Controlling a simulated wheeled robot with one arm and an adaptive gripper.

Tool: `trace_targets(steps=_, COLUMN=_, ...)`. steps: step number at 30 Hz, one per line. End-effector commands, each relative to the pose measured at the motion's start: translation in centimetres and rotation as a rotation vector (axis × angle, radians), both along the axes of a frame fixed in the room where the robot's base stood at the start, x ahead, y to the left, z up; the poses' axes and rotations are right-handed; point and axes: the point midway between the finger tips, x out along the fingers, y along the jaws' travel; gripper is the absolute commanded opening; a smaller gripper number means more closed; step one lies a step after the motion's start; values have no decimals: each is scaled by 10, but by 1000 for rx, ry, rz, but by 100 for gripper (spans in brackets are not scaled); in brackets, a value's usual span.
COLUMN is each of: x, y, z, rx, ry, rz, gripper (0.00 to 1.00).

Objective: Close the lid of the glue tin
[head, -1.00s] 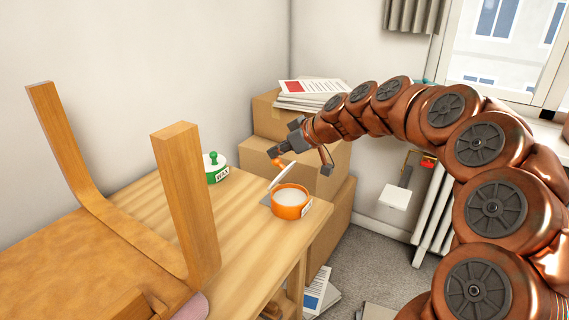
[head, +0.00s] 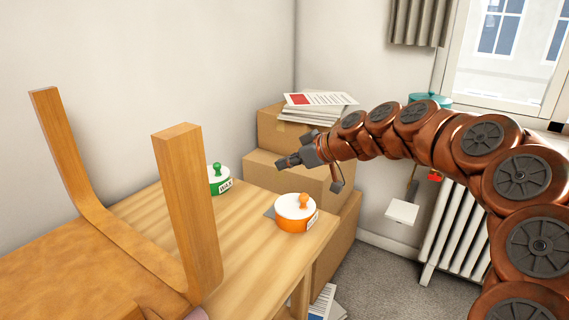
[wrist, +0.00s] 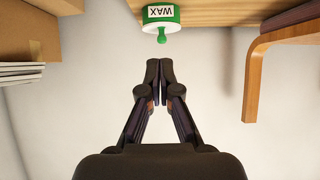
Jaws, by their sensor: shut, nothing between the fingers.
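The glue tin (head: 292,225) is orange and stands on the wooden table near its right end. Its white lid (head: 294,206), with an orange knob on top, lies flat over the tin and looks shut. My gripper (head: 282,163) is above and behind the tin, clear of it, with its fingers shut and empty. In the wrist view the gripper's fingertips (wrist: 159,64) are together, and the glue tin is not in that view.
A green tin (head: 219,184) labelled WAX stands farther left on the table; it also shows in the wrist view (wrist: 160,18). An upturned wooden chair (head: 188,210) covers the table's left part. Cardboard boxes (head: 285,176) with papers (head: 315,105) stand behind.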

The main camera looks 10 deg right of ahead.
Motion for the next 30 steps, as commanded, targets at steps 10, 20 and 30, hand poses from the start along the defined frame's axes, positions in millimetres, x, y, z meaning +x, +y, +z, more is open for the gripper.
trace_targets(steps=10, x=0, y=0, z=9, rx=-1, ry=-1, rz=0, gripper=0)
trace_targets(steps=20, x=0, y=0, z=18, rx=0, ry=0, rz=1, gripper=0)
trace_targets(steps=30, x=1, y=-2, z=51, rx=0, ry=-3, rz=-3, gripper=0)
